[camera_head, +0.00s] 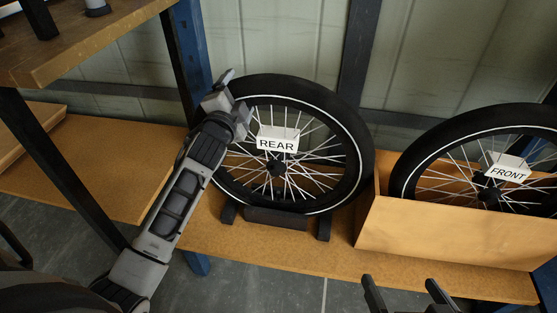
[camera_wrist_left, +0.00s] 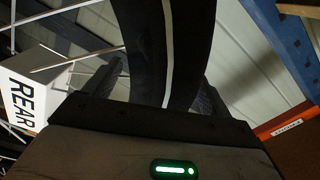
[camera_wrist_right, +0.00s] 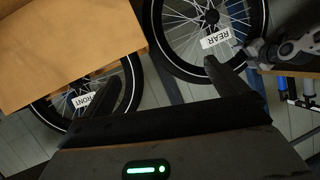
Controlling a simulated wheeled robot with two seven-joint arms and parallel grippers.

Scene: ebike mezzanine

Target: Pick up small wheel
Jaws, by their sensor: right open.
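A black-tyred, spoked wheel tagged REAR (camera_head: 357,155) stands upright on the shelf in a dark stand (camera_head: 275,217). A second wheel tagged FRONT (camera_head: 408,165) stands in a wooden box (camera_head: 450,233) to its right. I cannot tell surely which is smaller. My left gripper (camera_head: 222,92) is at the REAR wheel's upper left rim. In the left wrist view the tyre (camera_wrist_left: 165,45) runs between its fingers (camera_wrist_left: 160,95), which look closed on it. My right gripper (camera_head: 405,300) is open and empty at the bottom, in front of the box; its fingers show in the right wrist view (camera_wrist_right: 172,88).
The wooden shelf (camera_head: 120,160) extends left of the stand. A higher shelf (camera_head: 85,45) overhangs at upper left. Blue uprights (camera_head: 190,50) and dark posts (camera_head: 355,60) stand behind and beside the wheels. Free floor (camera_head: 240,285) lies in front.

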